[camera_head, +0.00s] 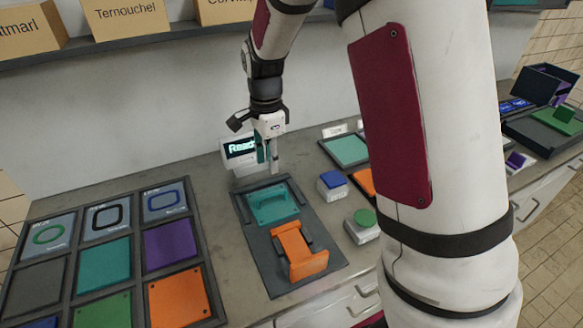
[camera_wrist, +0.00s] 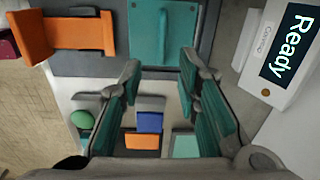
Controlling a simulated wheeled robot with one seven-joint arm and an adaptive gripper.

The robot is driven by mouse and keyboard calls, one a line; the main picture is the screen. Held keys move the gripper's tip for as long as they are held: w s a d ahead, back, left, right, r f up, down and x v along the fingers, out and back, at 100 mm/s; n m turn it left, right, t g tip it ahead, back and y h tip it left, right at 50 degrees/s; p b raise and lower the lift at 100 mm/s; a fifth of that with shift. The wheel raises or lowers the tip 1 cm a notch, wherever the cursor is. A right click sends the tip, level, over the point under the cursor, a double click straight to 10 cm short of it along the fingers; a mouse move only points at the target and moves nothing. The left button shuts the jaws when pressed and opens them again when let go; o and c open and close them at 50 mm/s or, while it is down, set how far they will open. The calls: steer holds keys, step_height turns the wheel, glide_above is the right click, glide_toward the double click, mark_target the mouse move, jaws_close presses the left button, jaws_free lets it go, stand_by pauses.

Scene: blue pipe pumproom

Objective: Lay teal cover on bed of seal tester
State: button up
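The teal cover (camera_head: 283,209), a flat plate with a raised bar handle, lies on the far part of the dark bed of the seal tester (camera_head: 248,231). An orange hinged-looking part (camera_head: 300,252) stands at the near end of the bed. My gripper (camera_head: 268,160) hangs above and behind the cover, near the Ready display (camera_head: 240,150). In the wrist view my gripper (camera_wrist: 160,68) has its teal-padded fingers spread with nothing between them. The cover (camera_wrist: 140,32) is at the top of that view, apart from the fingertips, with its handle in plain sight.
A dark tray (camera_head: 73,262) with several coloured plates and ring samples stands at left. A blue-button box (camera_head: 332,186) and a green-button box (camera_head: 362,226) stand right of the tester. Boxes line the shelf (camera_head: 160,37) above. My arm hides part of the right counter.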

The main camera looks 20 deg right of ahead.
steer(key=s+r+n+t, duration=0.3)
steer(key=s+r+n, duration=0.6)
steer(key=s+r, duration=0.5)
steer(key=s+r+n+t, duration=0.2)
steer(key=s+n, duration=0.6)
steer(key=s, duration=0.4)
steer(key=shift+d+r, duration=0.15)
steer(key=shift+r, duration=0.5)
